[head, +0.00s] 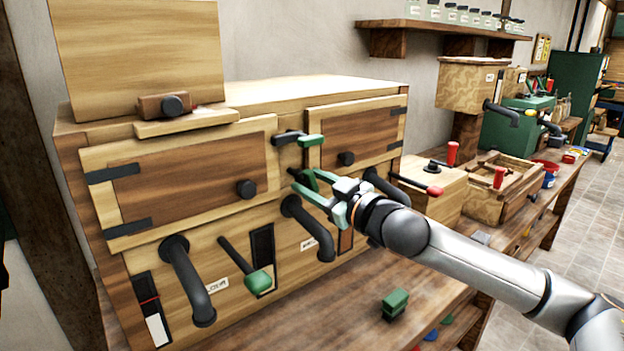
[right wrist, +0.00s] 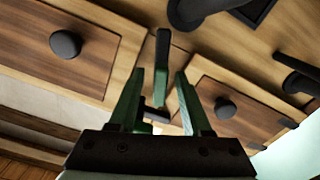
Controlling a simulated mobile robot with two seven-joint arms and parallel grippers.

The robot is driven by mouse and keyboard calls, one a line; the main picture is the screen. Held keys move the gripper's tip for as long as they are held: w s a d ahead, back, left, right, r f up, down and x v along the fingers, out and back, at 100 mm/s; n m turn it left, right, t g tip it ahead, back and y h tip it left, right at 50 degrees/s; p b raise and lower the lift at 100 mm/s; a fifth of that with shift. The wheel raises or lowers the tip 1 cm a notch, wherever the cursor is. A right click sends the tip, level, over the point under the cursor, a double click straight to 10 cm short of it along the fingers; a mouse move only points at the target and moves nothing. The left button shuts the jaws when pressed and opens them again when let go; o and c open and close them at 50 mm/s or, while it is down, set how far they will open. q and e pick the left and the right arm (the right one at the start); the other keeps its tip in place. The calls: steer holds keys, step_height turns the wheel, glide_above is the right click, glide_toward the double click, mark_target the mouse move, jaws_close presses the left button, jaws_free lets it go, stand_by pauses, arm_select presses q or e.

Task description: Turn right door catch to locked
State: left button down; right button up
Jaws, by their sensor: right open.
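A wooden cabinet (head: 290,88) has a left door (head: 190,170) and a right door (head: 350,136), both closed. Two dark catches with green handles sit one above the other on the strip between the doors. The upper catch (head: 288,137) points sideways, its green end toward the right door. The lower catch (head: 296,172) is partly hidden by my right gripper (head: 310,188). In the right wrist view, the lower catch (right wrist: 163,52) shows between the open green fingers of my right gripper (right wrist: 157,90), apparently untouched. The upper catch (right wrist: 158,114) shows beyond it. My left gripper is out of view.
Black curved handles (head: 190,285) and a green-tipped lever (head: 258,280) stick out below the doors. A green block (head: 395,302) lies on the bench (head: 330,318). Wooden boxes (head: 435,185) stand to the right.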

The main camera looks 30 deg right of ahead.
steer(key=shift+w, duration=0.1)
jaws_close()
stand_by(0.4)
